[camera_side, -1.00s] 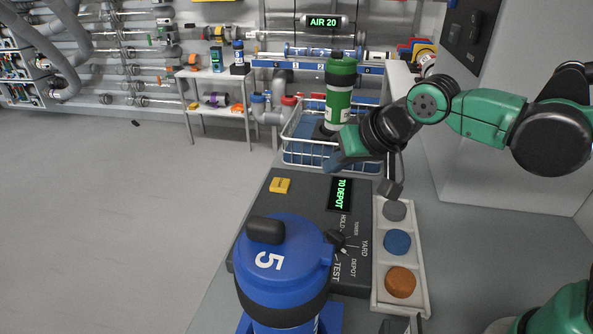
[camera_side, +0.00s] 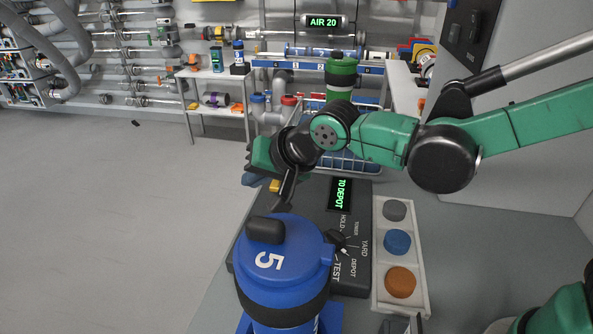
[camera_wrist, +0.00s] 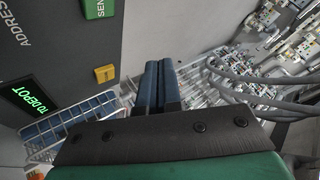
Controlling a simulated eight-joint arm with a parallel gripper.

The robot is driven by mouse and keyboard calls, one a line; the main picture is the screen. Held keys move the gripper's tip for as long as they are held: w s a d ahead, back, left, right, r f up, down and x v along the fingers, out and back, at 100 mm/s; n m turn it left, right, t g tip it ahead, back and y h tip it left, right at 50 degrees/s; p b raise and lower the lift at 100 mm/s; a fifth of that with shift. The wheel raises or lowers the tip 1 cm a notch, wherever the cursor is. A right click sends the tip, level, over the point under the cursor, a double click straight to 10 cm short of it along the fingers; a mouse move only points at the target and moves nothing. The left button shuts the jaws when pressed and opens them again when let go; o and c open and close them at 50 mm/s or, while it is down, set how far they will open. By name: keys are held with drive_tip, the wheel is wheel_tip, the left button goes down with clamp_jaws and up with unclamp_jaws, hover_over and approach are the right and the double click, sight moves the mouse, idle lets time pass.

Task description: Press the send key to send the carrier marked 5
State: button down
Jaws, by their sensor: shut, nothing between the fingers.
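The blue carrier marked 5 (camera_side: 285,282) stands upright at the near end of the dark control panel in the side view. The green send key (camera_wrist: 99,8) shows at the top edge of the wrist view, partly cut off; the side view does not show it. The panel's display (camera_side: 342,194) reads TO DEPOT, and it also shows in the wrist view (camera_wrist: 34,97). My gripper (camera_wrist: 158,75) is shut and empty, its blue fingers side by side. In the side view my gripper (camera_side: 256,180) is above the panel's far left part, near the yellow key (camera_side: 275,186), which it partly hides.
A tray with grey (camera_side: 395,210), blue (camera_side: 397,242) and orange (camera_side: 400,282) round pieces lies right of the panel. A wire basket (camera_side: 350,162) with a green carrier (camera_side: 341,80) stands behind. A selector knob (camera_side: 335,237) is beside carrier 5.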

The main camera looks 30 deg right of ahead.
drive_tip(key=shift+f, duration=4.2)
drive_tip(key=shift+f, duration=0.4)
